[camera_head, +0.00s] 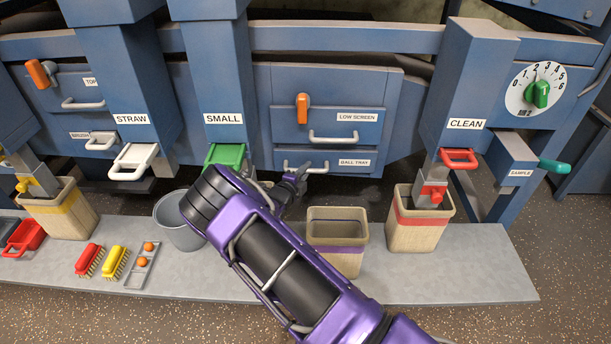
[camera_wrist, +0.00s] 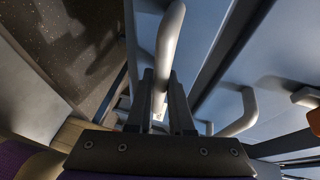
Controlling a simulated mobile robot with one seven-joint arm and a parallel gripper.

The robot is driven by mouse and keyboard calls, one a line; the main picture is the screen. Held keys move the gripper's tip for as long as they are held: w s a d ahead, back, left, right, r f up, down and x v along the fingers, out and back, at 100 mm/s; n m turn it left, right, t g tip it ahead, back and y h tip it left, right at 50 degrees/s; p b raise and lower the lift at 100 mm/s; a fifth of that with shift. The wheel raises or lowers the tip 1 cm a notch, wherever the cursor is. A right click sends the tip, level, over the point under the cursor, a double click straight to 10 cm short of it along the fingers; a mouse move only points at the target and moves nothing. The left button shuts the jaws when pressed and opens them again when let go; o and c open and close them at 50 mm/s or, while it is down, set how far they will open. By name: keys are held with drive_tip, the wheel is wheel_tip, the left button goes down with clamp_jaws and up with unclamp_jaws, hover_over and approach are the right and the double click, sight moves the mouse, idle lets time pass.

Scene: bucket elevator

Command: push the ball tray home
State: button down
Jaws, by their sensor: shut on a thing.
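The ball tray (camera_head: 354,162) is a blue drawer front with a white "BALL TRAY" label, low in the middle cabinet, below the low screen. Its grey bar handle (camera_head: 318,169) shows in the head view, and also in the wrist view (camera_wrist: 170,40). My gripper (camera_head: 298,176) is at the left end of this handle. In the wrist view its two dark fingers (camera_wrist: 160,95) are shut on the handle. I cannot tell from these views whether the tray front is flush with the cabinet.
The low screen (camera_head: 358,117) is above, with its own handle (camera_head: 333,139) and an orange latch (camera_head: 302,108). A tan bin (camera_head: 338,240) and a grey bucket (camera_head: 178,222) stand on the ledge below. The green SMALL gate (camera_head: 226,154) is close at the left.

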drive_tip(key=shift+w+r, duration=0.15)
drive_tip(key=shift+w, duration=0.1)
drive_tip(key=c, duration=0.8)
unclamp_jaws()
drive_tip(key=p+v, duration=0.2)
drive_tip(key=v, duration=1.5)
drive_tip(key=shift+s, duration=0.2)
drive_tip(key=shift+a, duration=0.1)
